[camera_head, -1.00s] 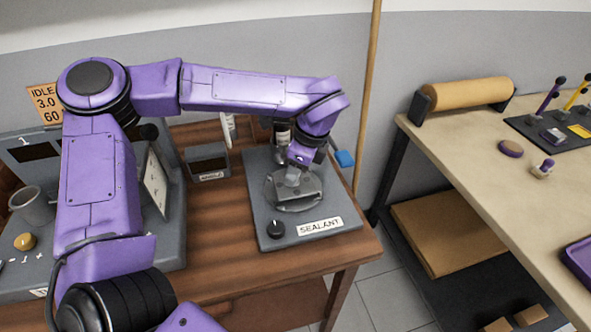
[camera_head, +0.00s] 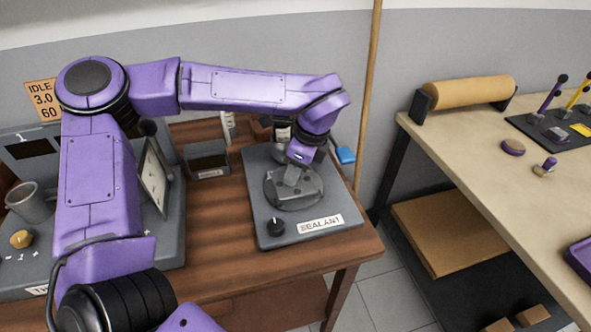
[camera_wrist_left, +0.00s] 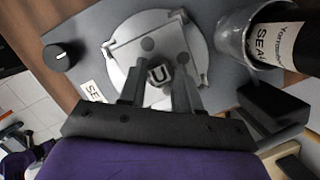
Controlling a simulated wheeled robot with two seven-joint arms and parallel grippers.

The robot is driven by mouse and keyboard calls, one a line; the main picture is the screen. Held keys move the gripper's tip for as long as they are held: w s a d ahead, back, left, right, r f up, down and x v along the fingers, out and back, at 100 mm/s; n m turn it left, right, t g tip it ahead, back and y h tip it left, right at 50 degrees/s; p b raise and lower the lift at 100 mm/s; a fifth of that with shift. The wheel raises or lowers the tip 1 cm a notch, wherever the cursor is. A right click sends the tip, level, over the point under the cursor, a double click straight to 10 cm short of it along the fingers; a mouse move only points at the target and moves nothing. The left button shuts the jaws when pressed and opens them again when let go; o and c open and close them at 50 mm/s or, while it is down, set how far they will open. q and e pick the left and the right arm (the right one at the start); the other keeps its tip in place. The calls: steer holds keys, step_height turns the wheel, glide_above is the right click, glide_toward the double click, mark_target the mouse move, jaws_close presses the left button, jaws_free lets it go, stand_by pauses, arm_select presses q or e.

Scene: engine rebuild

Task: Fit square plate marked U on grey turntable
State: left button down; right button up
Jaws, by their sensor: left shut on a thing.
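The square plate marked U (camera_wrist_left: 165,55) is light grey with darker round spots. It lies over the grey round turntable (camera_wrist_left: 193,50), and its corners reach toward the turntable's rim tabs. In the head view the plate (camera_head: 306,185) also shows on the turntable (camera_head: 290,205). My left gripper (camera_head: 292,177) is above the plate, shut on its raised U-marked block; the fingers (camera_wrist_left: 160,88) stand on both sides of the block in the left wrist view. I cannot tell whether the plate is fully seated. My right gripper is not in view.
The turntable's grey base (camera_head: 262,228) carries a SEALANT label (camera_head: 320,224) and a black knob (camera_head: 276,227). A sealant bottle (camera_wrist_left: 275,45) in a grey holder stands close beside the turntable. A small dark box (camera_head: 207,160) stands left of the base.

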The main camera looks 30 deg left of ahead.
arm_select(q)
steer(key=shift+f+b, duration=0.2)
steer(key=shift+b, duration=0.2)
stand_by(0.5)
steer(key=c, duration=0.7)
jaws_free()
steer(key=shift+r, duration=0.1)
steer(key=shift+r+p, duration=2.45)
steer(key=shift+r, duration=1.3)
